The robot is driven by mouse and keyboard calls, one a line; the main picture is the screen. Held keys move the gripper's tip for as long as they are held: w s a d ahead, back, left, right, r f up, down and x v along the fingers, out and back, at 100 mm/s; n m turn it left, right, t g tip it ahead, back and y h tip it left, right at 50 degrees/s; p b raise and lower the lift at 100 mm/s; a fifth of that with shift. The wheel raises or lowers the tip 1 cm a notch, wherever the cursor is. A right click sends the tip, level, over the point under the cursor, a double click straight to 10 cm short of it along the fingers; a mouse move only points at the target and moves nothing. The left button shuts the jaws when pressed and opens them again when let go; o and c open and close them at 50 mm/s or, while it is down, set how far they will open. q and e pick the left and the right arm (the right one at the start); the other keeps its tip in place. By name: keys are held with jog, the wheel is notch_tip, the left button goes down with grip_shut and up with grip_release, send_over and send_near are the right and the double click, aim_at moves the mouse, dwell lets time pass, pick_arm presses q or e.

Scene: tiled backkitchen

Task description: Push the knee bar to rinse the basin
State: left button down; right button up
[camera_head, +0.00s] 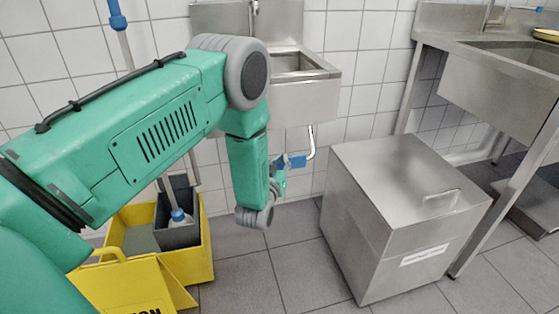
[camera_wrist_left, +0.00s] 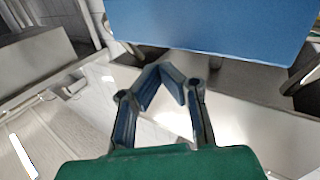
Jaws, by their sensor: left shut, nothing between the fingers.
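The steel wash basin (camera_head: 310,98) hangs on the tiled wall in the middle of the head view. The blue knee bar (camera_head: 292,161) shows below it, partly hidden by my left arm; it also fills the top of the left wrist view (camera_wrist_left: 215,25) as a broad blue plate. My left gripper (camera_head: 280,182) is low under the basin, close to the knee bar and mostly behind my forearm. In the left wrist view its fingers (camera_wrist_left: 163,68) are shut and empty, just below the plate's lower edge. I cannot tell whether they touch it. My right gripper is not in view.
A steel lidded box (camera_head: 395,220) stands on the floor to the right, near a steel sink counter (camera_head: 505,80). A yellow mop bucket (camera_head: 200,262) and yellow sign (camera_head: 125,287) stand at the lower left. Tiled floor between bucket and box is clear.

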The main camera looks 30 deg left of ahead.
pick_arm(q)
jog(key=shift+a+f, duration=0.15)
jog(key=shift+a, duration=0.1)
jog(key=shift+w, duration=0.15)
dwell(0.5)
jog(key=shift+w+a+f+b, duration=0.85)
jog(key=shift+a+f+b, duration=0.15)
jog(key=shift+a+b, duration=0.15)
dwell(1.8)
jog(key=shift+s+d+r, duration=0.1)
dwell(0.5)
jog(key=shift+s+d+r+p, duration=1)
jog(key=shift+d+p, duration=0.2)
jog(key=shift+p, duration=0.45)
jog(key=s+d+r+p, duration=0.2)
jog(key=d+r+p, duration=0.1)
jog(key=shift+s+d+p, duration=0.1)
jog(key=shift+s+p, duration=0.25)
